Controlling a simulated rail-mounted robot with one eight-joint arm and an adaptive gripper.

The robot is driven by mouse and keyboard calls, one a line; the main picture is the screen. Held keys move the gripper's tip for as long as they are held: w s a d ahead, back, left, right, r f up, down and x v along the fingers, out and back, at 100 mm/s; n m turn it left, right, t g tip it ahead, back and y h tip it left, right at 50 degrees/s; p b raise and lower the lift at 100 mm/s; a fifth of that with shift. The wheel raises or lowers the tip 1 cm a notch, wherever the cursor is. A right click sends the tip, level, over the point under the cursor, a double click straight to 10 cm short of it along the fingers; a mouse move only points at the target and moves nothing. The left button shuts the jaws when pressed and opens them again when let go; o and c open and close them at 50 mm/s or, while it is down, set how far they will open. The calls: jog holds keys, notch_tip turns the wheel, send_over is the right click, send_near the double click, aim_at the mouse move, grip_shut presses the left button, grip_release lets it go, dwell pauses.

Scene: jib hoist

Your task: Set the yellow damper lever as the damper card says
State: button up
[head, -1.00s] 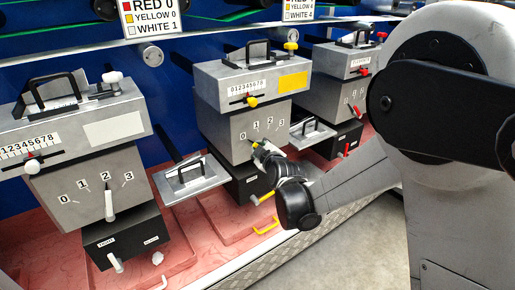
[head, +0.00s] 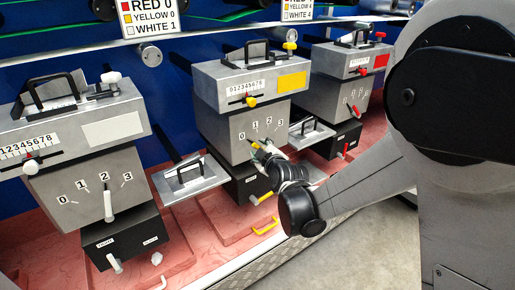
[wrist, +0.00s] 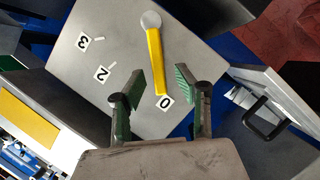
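The yellow damper lever (wrist: 155,60) sits on the grey front of the middle unit (head: 237,128). In the wrist view its free end lies beside the 0 label (wrist: 167,101); the 2 label (wrist: 101,74) and 3 label (wrist: 84,41) are off to the left, and the 1 label is hidden there. My gripper (wrist: 159,76) is open, its fingers on either side of the lever's end with gaps on both sides. In the head view my gripper partly covers the lever. Two cards read YELLOW 0, the left card (head: 150,14) and the right card (head: 297,9); their titles are cut off.
A white-levered unit (head: 75,165) stands left and a red-levered unit (head: 340,90) right. A plate with a black handle (head: 190,178) juts out left of the middle unit, another (head: 311,133) to its right. A yellow handle (head: 265,227) is below.

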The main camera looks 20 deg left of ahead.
jog(key=v, duration=1)
jog(key=s+d+r+m+h, duration=0.2)
jog(key=d+m, duration=0.1)
jog(key=d, duration=0.4)
jog(key=s+d+r+m+g+h, duration=0.1)
jog(key=s+d+r+m, duration=0.1)
jog(key=d, duration=0.5)
jog(key=s+d+r+m+h, duration=0.2)
jog(key=d+m, duration=0.1)
jog(key=d, duration=0.4)
jog(key=s+d+f+m+g+h, duration=0.1)
jog(key=s+d+m+g+h, duration=0.3)
jog(key=s+d+m, duration=0.95)
jog(key=s+d+r+n+p, duration=0.2)
jog(key=r+p, duration=0.6)
jog(key=s+d+r+n+p, duration=0.2)
jog(key=r+p, duration=0.6)
jog(key=p, duration=0.1)
jog(key=shift+s+r+t, duration=0.2)
jog(key=shift+s+t, duration=0.05)
jog(key=shift+t, duration=0.05)
